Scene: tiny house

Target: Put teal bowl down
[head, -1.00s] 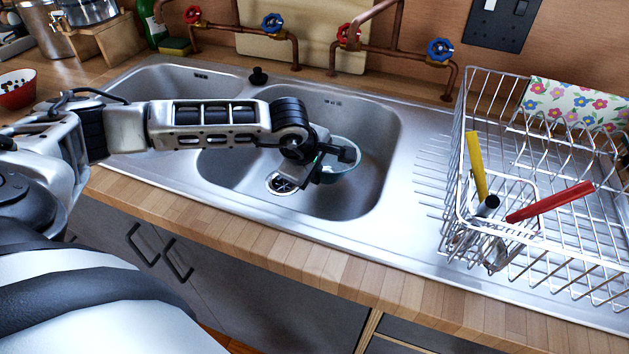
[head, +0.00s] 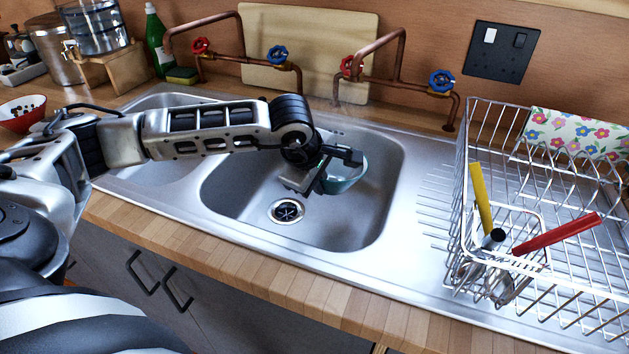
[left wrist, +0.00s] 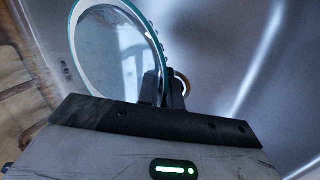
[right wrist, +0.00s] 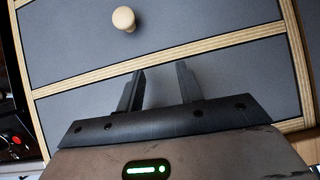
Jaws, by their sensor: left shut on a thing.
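The teal bowl (head: 346,177) is in the right-hand sink basin (head: 240,187) in the head view, at the basin's right rear part. My left gripper (head: 330,172) is shut on its rim. In the left wrist view the bowl (left wrist: 118,45) shows its pale inside and teal rim, with the fingers (left wrist: 165,88) at the rim's edge. I cannot tell whether the bowl touches the basin floor. My right gripper (right wrist: 160,88) is open and empty in front of grey drawers in the right wrist view.
The drain (head: 286,211) is clear in front of the bowl. A wire dish rack (head: 540,205) with utensils stands on the right drainboard. Copper taps (head: 400,60) rise behind the sink. A red bowl (head: 20,118) sits at far left.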

